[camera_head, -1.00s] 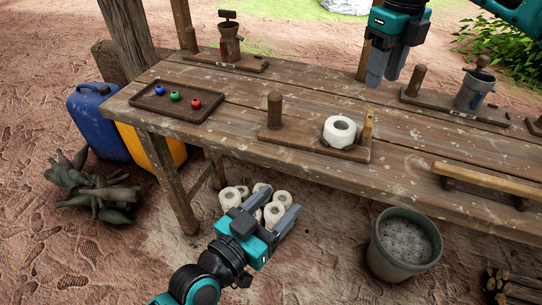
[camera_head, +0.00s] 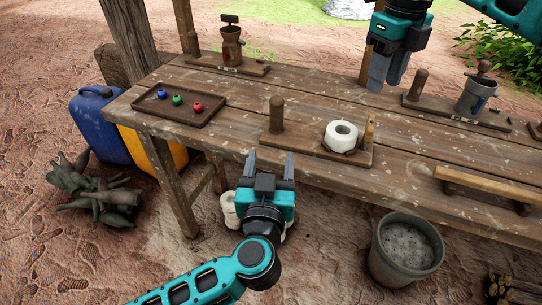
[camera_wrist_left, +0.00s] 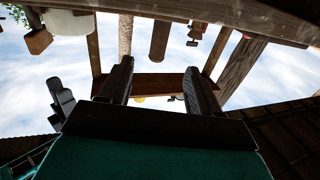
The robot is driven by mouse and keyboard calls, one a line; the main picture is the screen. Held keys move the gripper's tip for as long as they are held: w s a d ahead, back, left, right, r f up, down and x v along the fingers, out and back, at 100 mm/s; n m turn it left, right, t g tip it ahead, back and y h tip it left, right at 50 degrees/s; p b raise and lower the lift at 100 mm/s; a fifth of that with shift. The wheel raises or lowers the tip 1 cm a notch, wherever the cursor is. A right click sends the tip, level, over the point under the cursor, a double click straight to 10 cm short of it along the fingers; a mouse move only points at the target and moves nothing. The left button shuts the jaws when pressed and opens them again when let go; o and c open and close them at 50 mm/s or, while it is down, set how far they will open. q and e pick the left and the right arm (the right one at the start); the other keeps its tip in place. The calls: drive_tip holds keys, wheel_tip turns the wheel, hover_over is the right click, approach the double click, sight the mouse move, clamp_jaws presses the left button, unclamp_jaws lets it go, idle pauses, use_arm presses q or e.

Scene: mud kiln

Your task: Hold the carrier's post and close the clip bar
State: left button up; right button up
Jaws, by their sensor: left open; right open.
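The wooden carrier (camera_head: 305,144) lies on the table, with an upright round post (camera_head: 276,114) at its left end. A white roll (camera_head: 341,136) sits on its right part. A short wooden bar, apparently the clip bar (camera_head: 369,130), stands upright beside the roll. In the left wrist view the post (camera_wrist_left: 160,40), roll (camera_wrist_left: 68,22) and bar (camera_wrist_left: 38,40) hang inverted at the top. My left gripper (camera_head: 270,160) is open and empty at the table's front edge, in front of the post. My right gripper (camera_head: 386,83) is open and empty above the back of the table, behind the bar.
A dark tray (camera_head: 212,118) with coloured balls lies to the left. Other post-bearing boards (camera_head: 415,106) stand at the back. A raised wooden bar (camera_head: 480,183) is at the right. A grey bucket (camera_head: 405,250) stands on the ground. My left arm partly hides white rolls (camera_head: 229,212) below the table.

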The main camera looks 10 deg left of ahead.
sight(276, 122)
use_arm(q)
drive_tip(key=w, duration=0.4)
drive_tip(key=w+a, duration=0.1)
drive_tip(key=w, duration=0.7)
drive_tip(key=shift+w+a, duration=0.35)
drive_tip(key=shift+c, duration=0.4)
drive_tip(key=shift+f, duration=0.1)
clamp_jaws()
